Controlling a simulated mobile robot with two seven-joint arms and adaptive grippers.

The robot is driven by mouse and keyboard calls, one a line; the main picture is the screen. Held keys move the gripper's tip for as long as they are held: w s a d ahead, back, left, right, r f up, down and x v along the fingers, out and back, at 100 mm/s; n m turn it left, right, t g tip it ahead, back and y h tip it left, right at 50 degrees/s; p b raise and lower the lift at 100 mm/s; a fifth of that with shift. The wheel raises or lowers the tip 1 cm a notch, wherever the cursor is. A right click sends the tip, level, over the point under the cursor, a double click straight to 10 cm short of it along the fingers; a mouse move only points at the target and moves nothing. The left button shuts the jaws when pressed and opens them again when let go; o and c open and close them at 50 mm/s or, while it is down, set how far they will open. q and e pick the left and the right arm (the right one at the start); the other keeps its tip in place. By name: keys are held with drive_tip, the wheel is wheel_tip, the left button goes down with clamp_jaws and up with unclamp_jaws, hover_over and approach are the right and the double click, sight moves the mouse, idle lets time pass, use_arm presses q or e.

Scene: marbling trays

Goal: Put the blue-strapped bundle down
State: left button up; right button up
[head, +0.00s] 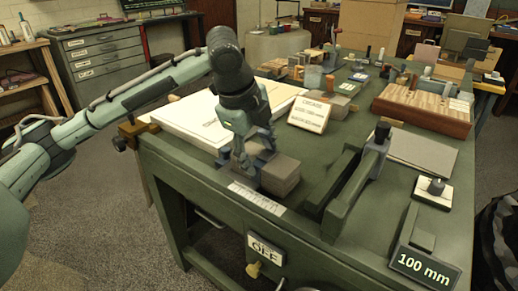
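The blue-strapped bundle (281,174) is a grey-brown block near the front edge of the green bench, with its blue strap at its left end. My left gripper (246,160) comes down from above at that end, with its fingers closed about the strapped part. The fingers and wrist hide part of the strap. I cannot tell whether the bundle's underside touches the bench or is slightly above it. My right gripper is not in view.
A white slab (190,121) lies behind the gripper. A lettered sign (310,114) stands behind the bundle. A green clamp-like fixture (345,200) is to the right, with a "100 mm" display (424,266) beyond. A ruler plate (257,198) lies at the front edge.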

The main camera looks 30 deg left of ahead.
use_arm(q)
drive_tip(key=o, duration=0.3)
drive_tip(key=shift+o, duration=0.2)
drive_tip(key=shift+r, duration=0.45)
drive_tip(key=v, duration=1.2)
drive_tip(key=shift+r, duration=0.15)
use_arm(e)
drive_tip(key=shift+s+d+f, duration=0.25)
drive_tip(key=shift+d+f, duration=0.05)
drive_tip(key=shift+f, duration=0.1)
